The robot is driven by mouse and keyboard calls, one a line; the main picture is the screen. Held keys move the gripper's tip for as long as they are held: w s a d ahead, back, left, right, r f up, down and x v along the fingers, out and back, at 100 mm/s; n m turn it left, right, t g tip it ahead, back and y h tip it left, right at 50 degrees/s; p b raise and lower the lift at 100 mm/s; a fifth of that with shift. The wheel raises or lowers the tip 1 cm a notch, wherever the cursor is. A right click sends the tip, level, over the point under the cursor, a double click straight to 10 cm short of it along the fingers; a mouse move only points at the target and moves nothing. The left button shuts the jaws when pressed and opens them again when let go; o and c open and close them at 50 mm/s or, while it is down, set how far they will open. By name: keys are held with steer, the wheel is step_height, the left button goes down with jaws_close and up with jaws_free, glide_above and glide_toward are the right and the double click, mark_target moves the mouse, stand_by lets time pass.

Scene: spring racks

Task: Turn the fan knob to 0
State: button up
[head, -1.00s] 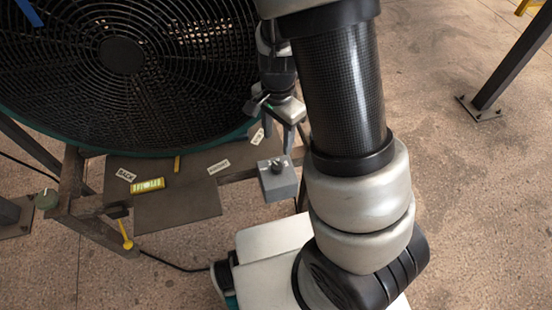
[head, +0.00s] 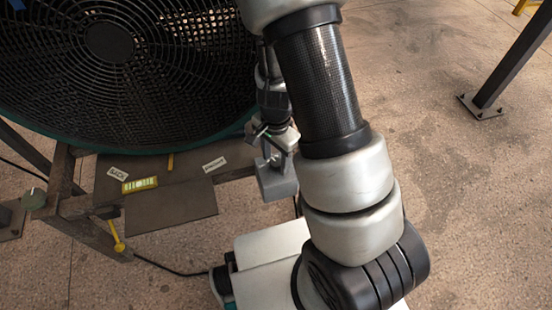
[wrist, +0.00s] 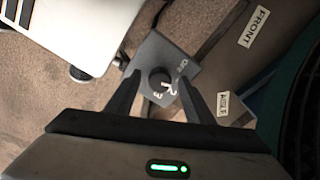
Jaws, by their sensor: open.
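The fan knob (wrist: 159,78) is a small dark round knob on a grey control box (wrist: 168,55). My gripper (wrist: 158,84) is open, with one dark finger on each side of the knob. I cannot tell whether the fingers touch it. In the head view my gripper (head: 274,152) is right above the grey box (head: 276,184), and its fingers hide the knob. The large black fan (head: 110,45) stands at the upper left.
A FRONT label (wrist: 255,27) shows in the wrist view. A yellow-headed tool (head: 117,240) hangs at the lower left. Open floor lies to the right.

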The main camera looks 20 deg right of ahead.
steer(key=c, duration=1)
steer(key=shift+c, duration=0.2)
steer(key=shift+n, duration=0.3)
steer(key=n, duration=0.4)
steer(key=shift+b, duration=0.3)
steer(key=shift+n, duration=1.7)
steer(key=o, duration=1)
steer(key=shift+o, duration=0.2)
